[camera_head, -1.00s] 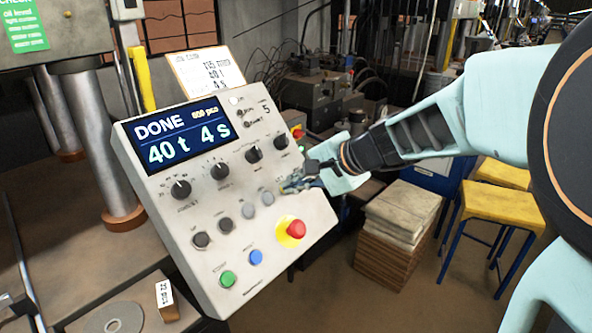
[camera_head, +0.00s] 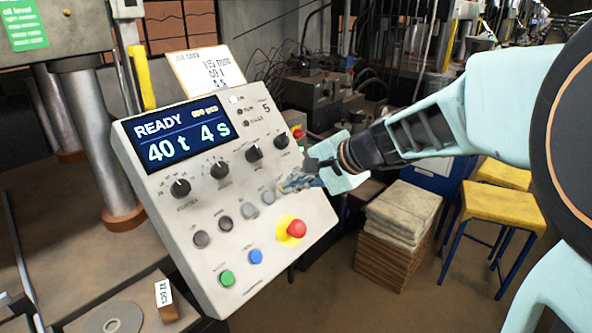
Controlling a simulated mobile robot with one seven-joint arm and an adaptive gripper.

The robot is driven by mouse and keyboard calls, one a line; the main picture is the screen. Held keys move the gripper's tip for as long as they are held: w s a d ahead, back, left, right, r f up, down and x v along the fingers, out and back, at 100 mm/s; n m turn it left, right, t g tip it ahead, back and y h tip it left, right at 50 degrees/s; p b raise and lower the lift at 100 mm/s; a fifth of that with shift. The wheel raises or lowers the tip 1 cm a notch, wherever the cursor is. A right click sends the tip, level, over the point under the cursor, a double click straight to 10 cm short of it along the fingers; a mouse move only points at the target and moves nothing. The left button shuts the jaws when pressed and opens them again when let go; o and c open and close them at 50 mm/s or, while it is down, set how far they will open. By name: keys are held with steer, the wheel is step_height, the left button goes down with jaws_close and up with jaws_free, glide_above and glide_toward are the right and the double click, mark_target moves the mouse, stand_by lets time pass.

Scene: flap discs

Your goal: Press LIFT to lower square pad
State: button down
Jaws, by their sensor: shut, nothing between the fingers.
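The tilted grey control panel (camera_head: 190,275) fills the left middle of the view. Its screen (camera_head: 178,138) reads READY, 40 t, 4 s. A row of dark and grey buttons crosses the panel below the knobs; their labels are too blurred to read, so I cannot tell which is LIFT. My gripper (camera_head: 280,187) is shut and empty, its tip at the right end of this row, beside the right grey button (camera_head: 267,197). I cannot tell whether it touches the panel. The square pad cannot be made out.
A red mushroom button (camera_head: 296,229) on a yellow base sits just below my gripper, with blue (camera_head: 255,256) and green (camera_head: 227,278) buttons lower left. A card (camera_head: 206,68) stands on top. Stacked boards (camera_head: 390,240) and yellow stools (camera_head: 497,207) stand to the right.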

steer(key=p+v, duration=0.2)
steer(key=v, duration=0.6)
stand_by(0.4)
